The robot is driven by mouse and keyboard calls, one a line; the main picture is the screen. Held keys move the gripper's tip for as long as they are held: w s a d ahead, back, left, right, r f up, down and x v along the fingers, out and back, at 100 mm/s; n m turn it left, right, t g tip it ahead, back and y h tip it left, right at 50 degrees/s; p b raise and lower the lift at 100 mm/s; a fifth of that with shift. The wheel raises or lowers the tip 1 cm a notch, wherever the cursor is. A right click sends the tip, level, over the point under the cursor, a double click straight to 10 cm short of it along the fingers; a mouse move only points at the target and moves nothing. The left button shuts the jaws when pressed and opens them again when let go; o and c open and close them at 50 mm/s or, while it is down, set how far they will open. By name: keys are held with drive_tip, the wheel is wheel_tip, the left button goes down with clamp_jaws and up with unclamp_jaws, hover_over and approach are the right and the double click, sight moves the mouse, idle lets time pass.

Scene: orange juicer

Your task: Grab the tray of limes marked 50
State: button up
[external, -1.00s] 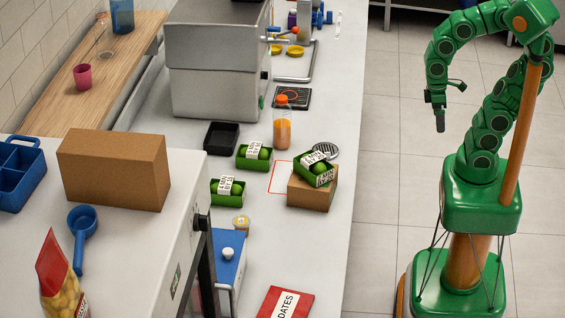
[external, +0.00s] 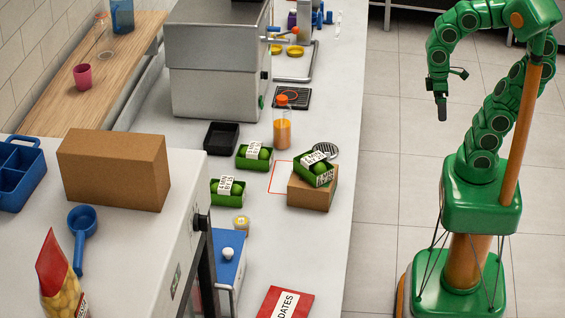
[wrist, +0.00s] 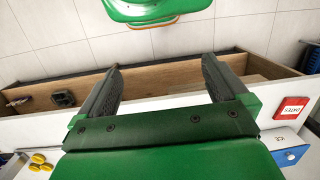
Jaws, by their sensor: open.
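Three green trays of limes with white labels are on the counter in the external view. One tray (external: 254,157) is beside the black tray, one tray (external: 227,191) is nearer the front, and one tray (external: 314,168) sits tilted on a small cardboard box (external: 312,194). The label print is too small to read, so I cannot tell which is marked 50. My gripper (external: 441,106) hangs over the floor to the right of the counter, apart from all trays. In the wrist view my gripper (wrist: 172,84) is open and empty, with no limes in view.
An orange bottle (external: 282,125) stands behind the trays, near an empty black tray (external: 221,137). A red DATES box (external: 285,303) lies at the counter's front. The floor between the counter and me is clear.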

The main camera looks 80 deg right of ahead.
drive_tip(key=d, duration=0.2)
drive_tip(key=m+t+h, duration=0.1)
drive_tip(key=t, duration=1.4)
hover_over(260, 148)
drive_tip(key=s, duration=0.6)
drive_tip(key=f, duration=1.6)
drive_tip(key=a+f, duration=0.1)
drive_tip(key=f, duration=0.7)
drive_tip(key=shift+w+f, duration=0.1)
drive_tip(key=shift+w, duration=0.1)
drive_tip(key=shift+x, duration=1.85)
drive_tip(key=shift+d+x, duration=0.15)
drive_tip(key=shift+x, duration=0.9)
drive_tip(key=shift+d+x, duration=0.2)
drive_tip(key=shift+x, duration=0.85)
drive_tip(key=c, duration=0.9)
